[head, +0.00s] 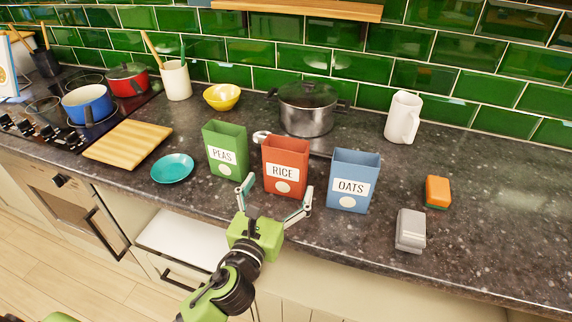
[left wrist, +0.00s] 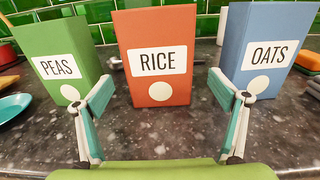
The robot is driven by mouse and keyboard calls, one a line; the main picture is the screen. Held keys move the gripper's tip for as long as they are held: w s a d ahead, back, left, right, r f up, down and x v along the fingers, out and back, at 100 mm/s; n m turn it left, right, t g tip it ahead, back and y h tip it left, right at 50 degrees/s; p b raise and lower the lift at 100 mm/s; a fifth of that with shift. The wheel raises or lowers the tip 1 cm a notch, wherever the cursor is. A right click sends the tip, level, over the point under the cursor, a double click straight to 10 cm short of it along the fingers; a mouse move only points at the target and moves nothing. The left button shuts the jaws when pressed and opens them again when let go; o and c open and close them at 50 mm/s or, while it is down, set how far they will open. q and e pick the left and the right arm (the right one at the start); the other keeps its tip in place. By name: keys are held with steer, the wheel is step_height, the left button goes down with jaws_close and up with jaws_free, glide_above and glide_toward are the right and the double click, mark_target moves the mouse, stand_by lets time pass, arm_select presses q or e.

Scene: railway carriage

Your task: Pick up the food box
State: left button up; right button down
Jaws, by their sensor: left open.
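Three open-topped food boxes stand upright in a row on the counter: a green box marked PEAS (head: 225,148), a red box marked RICE (head: 286,163) and a blue box marked OATS (head: 353,178). My left gripper (head: 279,188) is open and empty, directly in front of the red RICE box. In the left wrist view, the red RICE box (left wrist: 157,90) is centred between the spread fingers (left wrist: 163,88), with the green PEAS box (left wrist: 62,62) to the left and the blue OATS box (left wrist: 262,50) to the right. My right gripper does not show.
A teal plate (head: 172,168) and cutting board (head: 128,143) lie left of the boxes. A steel pot (head: 306,117) stands behind. The dark counter (head: 490,230) is clear at far right.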

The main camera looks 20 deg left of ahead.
mark_target(283, 177)
arm_select(q)
steer(key=w+p, duration=0.1)
steer(key=w, duration=0.5)
steer(key=shift+s, duration=0.1)
steer(key=shift+r, duration=0.1)
steer(key=c, duration=1.3)
